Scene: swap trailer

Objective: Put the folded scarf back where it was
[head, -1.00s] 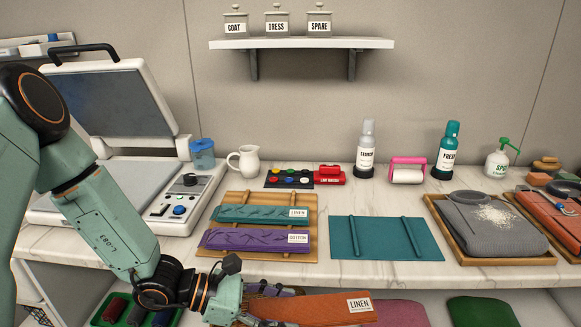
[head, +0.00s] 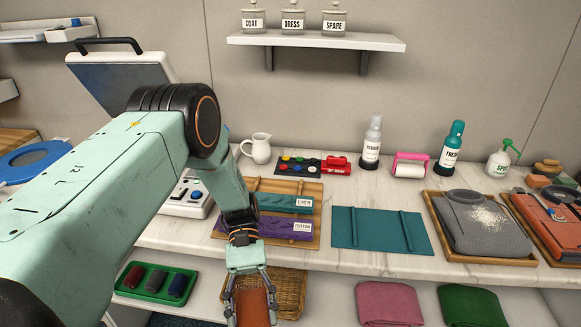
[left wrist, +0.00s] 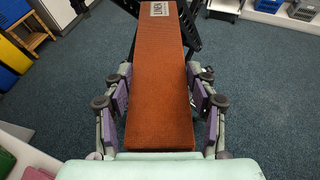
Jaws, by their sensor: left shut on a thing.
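My left gripper (head: 250,296) is shut on the orange folded scarf (head: 253,309), in front of the lower shelf. The scarf points down toward the bottom edge of the head view. In the left wrist view the scarf (left wrist: 160,75) lies lengthwise between the fingers, its LINEN label at the far end, with floor behind it. A wooden rack (head: 312,256) on the counter bears a teal folded scarf (head: 280,204) labelled LINEN and a purple one (head: 262,227) labelled COTTON. A strip of the rack behind the teal scarf is bare. My right gripper is not in view.
A bare teal mat (head: 380,231) with two ribs lies right of the rack. A wooden tray (head: 440,228) holds a grey garment. Below, the lower shelf bears a wicker basket (head: 291,290), a pink folded cloth (head: 389,303) and a green one (head: 470,305).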

